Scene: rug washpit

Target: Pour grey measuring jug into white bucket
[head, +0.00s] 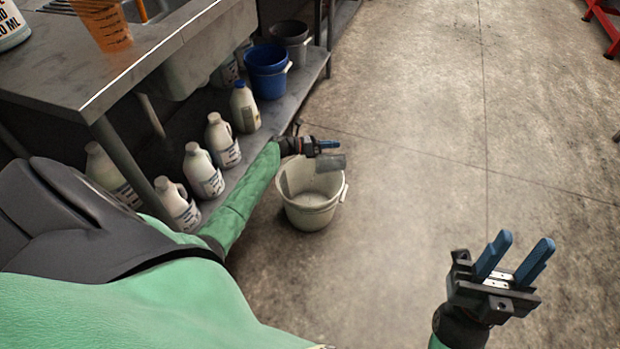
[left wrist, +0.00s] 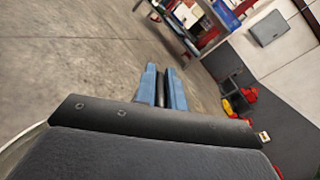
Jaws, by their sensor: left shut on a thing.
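The white bucket (head: 308,216) stands on the concrete floor beside the lower shelf, in the middle of the head view. My left gripper (head: 326,146) is above its far rim. It is shut on the grey measuring jug (head: 330,162), which shows just below the fingers over the bucket's far right side. The jug looks tipped on its side; its contents are hidden. In the left wrist view, the blue fingers (left wrist: 164,88) are closed around a thin dark piece. My right gripper (head: 522,246) is open and empty over bare floor at the lower right.
A steel table (head: 85,58) with a lower shelf is at the left. Several white jugs (head: 203,172), a blue bucket (head: 267,72) and a dark bucket (head: 291,38) stand on the shelf. An orange measuring cup (head: 103,24) is on the tabletop.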

